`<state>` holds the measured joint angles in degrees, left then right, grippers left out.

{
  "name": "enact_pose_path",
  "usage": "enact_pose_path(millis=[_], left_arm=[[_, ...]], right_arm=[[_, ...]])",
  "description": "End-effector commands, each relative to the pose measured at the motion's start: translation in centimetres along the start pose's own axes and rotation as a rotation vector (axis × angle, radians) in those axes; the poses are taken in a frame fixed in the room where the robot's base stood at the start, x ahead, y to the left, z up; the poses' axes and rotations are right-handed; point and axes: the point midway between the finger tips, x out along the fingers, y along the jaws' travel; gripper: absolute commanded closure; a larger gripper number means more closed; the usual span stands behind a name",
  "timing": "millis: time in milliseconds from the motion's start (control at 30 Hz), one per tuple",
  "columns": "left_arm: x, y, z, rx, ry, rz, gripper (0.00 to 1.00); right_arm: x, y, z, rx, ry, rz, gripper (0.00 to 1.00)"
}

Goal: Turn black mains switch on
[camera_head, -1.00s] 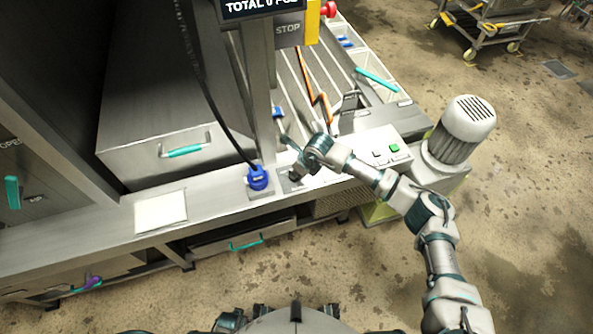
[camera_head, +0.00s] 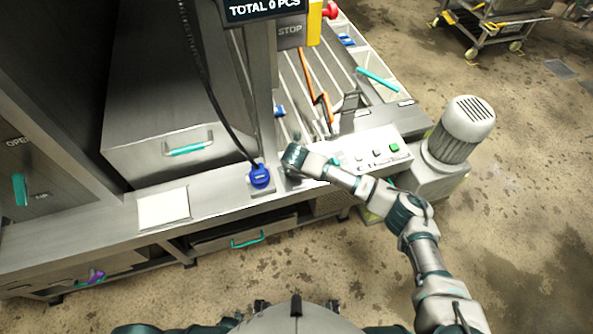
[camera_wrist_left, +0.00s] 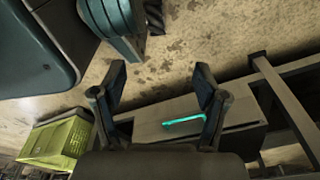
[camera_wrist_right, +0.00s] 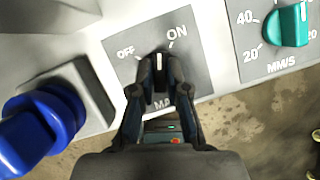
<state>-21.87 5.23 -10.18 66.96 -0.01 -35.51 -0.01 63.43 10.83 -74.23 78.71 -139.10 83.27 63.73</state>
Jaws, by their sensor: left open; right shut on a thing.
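The black mains switch (camera_wrist_right: 159,61) sits on a grey plate (camera_wrist_right: 193,72) marked OFF and ON, with a partly hidden label below. My right gripper (camera_wrist_right: 159,82) is shut on this switch, one finger on each side. The switch's white mark points between OFF and ON. In the head view my right gripper (camera_head: 293,170) is over the front ledge, just right of the blue plug; its fingers and the switch are hidden there. My left gripper (camera_wrist_left: 160,80) is open and empty, above the floor and a drawer with a teal handle (camera_wrist_left: 184,122).
A blue plug (camera_head: 259,176) with a black cable is close left of my right gripper. A teal speed knob (camera_wrist_right: 288,24) is to the right in the right wrist view. A button panel (camera_head: 370,150) and a motor (camera_head: 463,130) stand further right.

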Motion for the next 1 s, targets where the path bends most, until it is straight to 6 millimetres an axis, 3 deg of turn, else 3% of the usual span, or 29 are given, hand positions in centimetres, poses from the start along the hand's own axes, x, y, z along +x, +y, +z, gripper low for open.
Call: enact_pose_path(millis=[500,1000], left_arm=[[-1.0,-0.2,-2.0,-0.003,0.006,-0.003,0.27],[-1.5,-0.3,-2.4,-0.005,0.010,-0.004,0.27]], right_arm=[[-0.2,0.1,0.6,0.359,-0.014,-0.143,1.00],[-0.2,0.1,0.7,0.454,-0.015,-0.182,1.00]])
